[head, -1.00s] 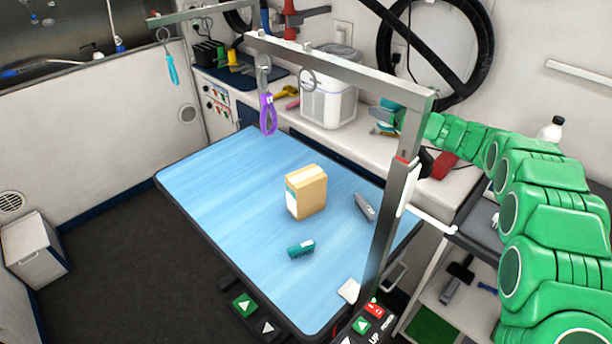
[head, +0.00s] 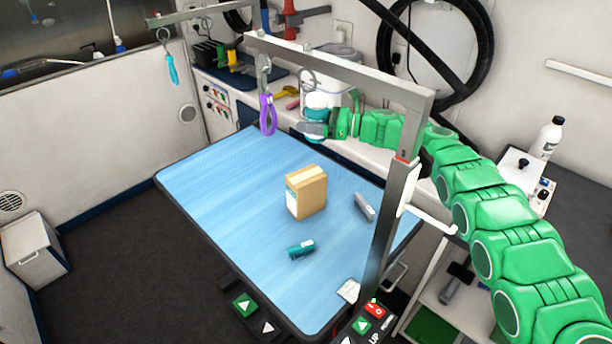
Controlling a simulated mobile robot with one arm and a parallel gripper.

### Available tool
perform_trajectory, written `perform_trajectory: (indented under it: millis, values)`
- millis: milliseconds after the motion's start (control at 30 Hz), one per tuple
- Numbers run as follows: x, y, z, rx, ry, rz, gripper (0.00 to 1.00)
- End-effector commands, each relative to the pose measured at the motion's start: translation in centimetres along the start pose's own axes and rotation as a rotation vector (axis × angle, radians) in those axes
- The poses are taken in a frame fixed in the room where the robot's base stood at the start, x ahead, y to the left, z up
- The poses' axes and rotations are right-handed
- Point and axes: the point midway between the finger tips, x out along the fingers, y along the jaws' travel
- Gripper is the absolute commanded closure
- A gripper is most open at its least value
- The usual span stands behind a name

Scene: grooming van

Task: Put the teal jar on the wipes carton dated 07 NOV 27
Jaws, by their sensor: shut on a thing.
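A tan and white carton (head: 306,192) stands upright on the blue table, apart from the jar and lower in the picture. It has a small teal label; its date is too small to read. No other carton is clear to me.
The blue grooming table (head: 220,185) also bears a teal cylinder (head: 301,249) and a grey tool (head: 365,207). A metal overhead bar (head: 340,70) and its post (head: 390,230) stand before my arm. The table's left part is clear.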

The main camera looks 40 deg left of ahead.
Motion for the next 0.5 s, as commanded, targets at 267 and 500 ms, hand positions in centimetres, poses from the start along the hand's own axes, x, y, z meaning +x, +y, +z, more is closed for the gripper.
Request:
perform_trajectory:
  millis: [267, 500]
  values:
    - [2.4, 2.9, -0.3, 0.002, 0.0, 0.079, 0.63]
    - [2.4, 2.9, -3.0, 0.002, -0.001, 0.079, 0.63]
